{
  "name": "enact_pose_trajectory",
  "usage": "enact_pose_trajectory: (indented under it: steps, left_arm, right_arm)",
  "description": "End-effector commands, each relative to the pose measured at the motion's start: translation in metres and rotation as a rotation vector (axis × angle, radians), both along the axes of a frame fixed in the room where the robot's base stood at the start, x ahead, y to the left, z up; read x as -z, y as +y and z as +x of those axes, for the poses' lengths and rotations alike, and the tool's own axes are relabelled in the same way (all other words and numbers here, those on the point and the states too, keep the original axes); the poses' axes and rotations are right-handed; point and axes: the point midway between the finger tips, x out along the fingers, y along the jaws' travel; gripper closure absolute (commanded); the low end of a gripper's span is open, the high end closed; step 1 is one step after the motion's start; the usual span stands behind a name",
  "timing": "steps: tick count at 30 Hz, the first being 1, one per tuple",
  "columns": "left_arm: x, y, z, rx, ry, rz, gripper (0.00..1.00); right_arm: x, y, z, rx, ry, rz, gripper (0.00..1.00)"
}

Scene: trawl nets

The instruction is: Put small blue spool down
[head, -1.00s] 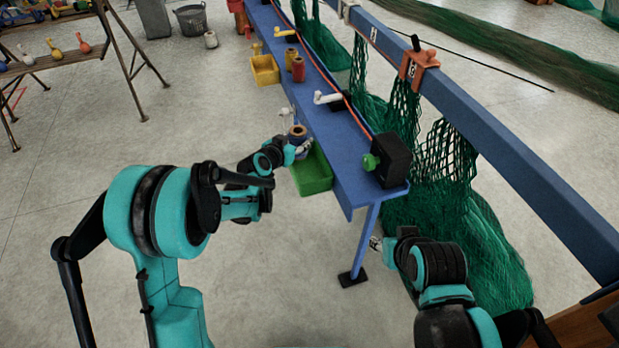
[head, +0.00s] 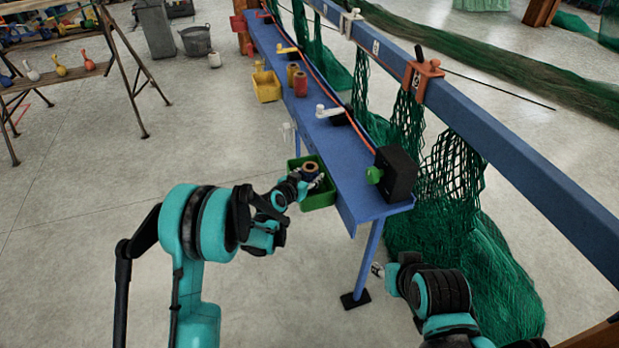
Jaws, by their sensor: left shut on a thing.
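My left gripper (head: 314,182) is shut on the small blue spool (head: 310,171), which shows a brown top and a dark body. The spool is upright, at the mouth of the green bin (head: 318,202) on the near side of the blue bench (head: 352,170). The fingers partly hide the spool, and I cannot tell whether it touches the bin. My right gripper (head: 377,270) is low beside the bench leg, apart from the spool; its fingers are too small to read.
A yellow bin (head: 266,87) hangs farther along the bench. Red and tan spools (head: 300,84), a white-handled device (head: 328,111) and a black box with a green knob (head: 396,174) stand on the bench. Green netting (head: 470,255) hangs behind.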

Motion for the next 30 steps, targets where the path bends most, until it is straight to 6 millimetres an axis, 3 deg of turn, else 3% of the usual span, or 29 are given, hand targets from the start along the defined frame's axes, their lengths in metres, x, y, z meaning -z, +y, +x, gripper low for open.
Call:
enact_pose_trajectory:
  steps: [7, 8, 9, 22, 30]
  left_arm:
    - [0.003, 0.0, 0.0, 0.0, 0.0, 0.0, 0.83]
    - [0.003, 0.0, 0.0, 0.0, 0.0, 0.0, 0.46]
    - [0.002, 0.0, 0.0, 0.0, 0.0, 0.0, 0.42]
    - [-0.004, 0.001, -0.001, -0.001, 0.0, 0.0, 0.42]
    - [-0.026, 0.024, -0.046, -0.002, 0.001, 0.0, 0.42]
  right_arm:
    - [0.004, 0.0, 0.0, 0.0, 0.0, 0.0, 0.6]
    - [0.003, 0.0, 0.0, 0.0, 0.0, 0.0, 0.6]
    - [0.002, 0.0, 0.0, 0.0, 0.0, 0.0, 0.6]
    - [-0.004, 0.0, 0.0, 0.0, 0.0, 0.0, 0.6]
    - [-0.019, 0.0, 0.0, 0.0, 0.0, 0.0, 0.6]
